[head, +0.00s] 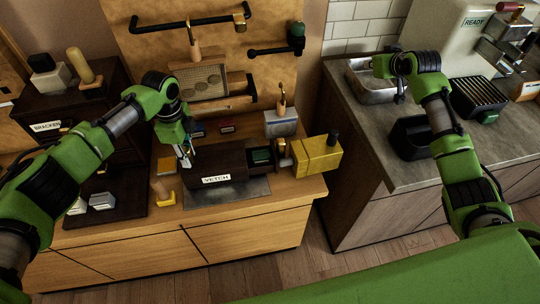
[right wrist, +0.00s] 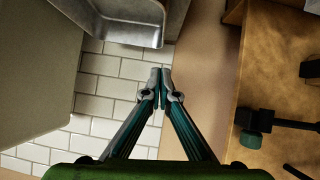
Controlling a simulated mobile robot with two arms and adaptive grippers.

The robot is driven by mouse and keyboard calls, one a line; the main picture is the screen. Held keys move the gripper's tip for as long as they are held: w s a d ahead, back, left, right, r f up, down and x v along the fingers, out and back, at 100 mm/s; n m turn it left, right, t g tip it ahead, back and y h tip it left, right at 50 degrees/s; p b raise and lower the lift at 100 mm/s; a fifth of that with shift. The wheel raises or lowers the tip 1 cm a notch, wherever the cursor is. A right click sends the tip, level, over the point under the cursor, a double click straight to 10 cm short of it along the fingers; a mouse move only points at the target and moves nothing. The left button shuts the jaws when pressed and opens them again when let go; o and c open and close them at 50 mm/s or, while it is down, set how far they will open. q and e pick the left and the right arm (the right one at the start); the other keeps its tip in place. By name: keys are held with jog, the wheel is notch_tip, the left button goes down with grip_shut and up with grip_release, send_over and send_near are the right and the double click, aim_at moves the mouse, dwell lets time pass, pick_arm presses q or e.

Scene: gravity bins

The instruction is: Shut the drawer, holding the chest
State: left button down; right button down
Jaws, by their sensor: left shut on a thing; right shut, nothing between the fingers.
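A dark brown chest with a white VETCH label (head: 232,173) stands on a grey mat on the wooden counter in the head view. Its drawer (head: 262,168) sticks out at the right end, with a green item visible in it and a brass knob (head: 282,150) on its outer end. My left gripper (head: 187,161) is at the chest's left end, its fingers shut on the chest's edge; the exact contact is small in view. My right gripper (right wrist: 163,75) is shut and empty in the right wrist view, away from the chest, above the right counter's sink.
A yellow box (head: 318,157) stands close right of the knob. A grey metal block (head: 280,123) is behind it. A dark BRACKEN cabinet (head: 90,110) is at left. The right counter (head: 385,170) holds a sink (head: 372,86) and a black bin (head: 408,140). A gap separates the counters.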

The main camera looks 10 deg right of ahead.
pick_arm(q)
jog(key=shift+s+f, duration=0.1)
jog(key=shift+f, duration=0.05)
pick_arm(e)
jog(key=s+a+f+n+g+y, duration=0.2)
jog(key=s+a+n+g, duration=0.3)
jog(key=a, duration=0.9)
jog(key=s+a+f+n+g+y, duration=0.1)
jog(key=s+a+f+n+g, duration=0.2)
jog(key=s+a, duration=0.7)
jog(key=shift+n, duration=0.4)
jog(key=shift+a+x, duration=0.3)
jog(key=shift+x, duration=1.2)
jog(key=shift+a+x, duration=0.35)
jog(key=shift+x, duration=1.15)
jog(key=shift+a+x, duration=0.3)
jog(key=shift+x, duration=1.25)
jog(key=shift+a+r, duration=0.15)
pick_arm(q)
jog(key=shift+d, duration=0.1)
pick_arm(e)
jog(key=shift+w+a, duration=0.15)
jog(key=shift+a, duration=4.05)
jog(key=shift+d, duration=0.15)
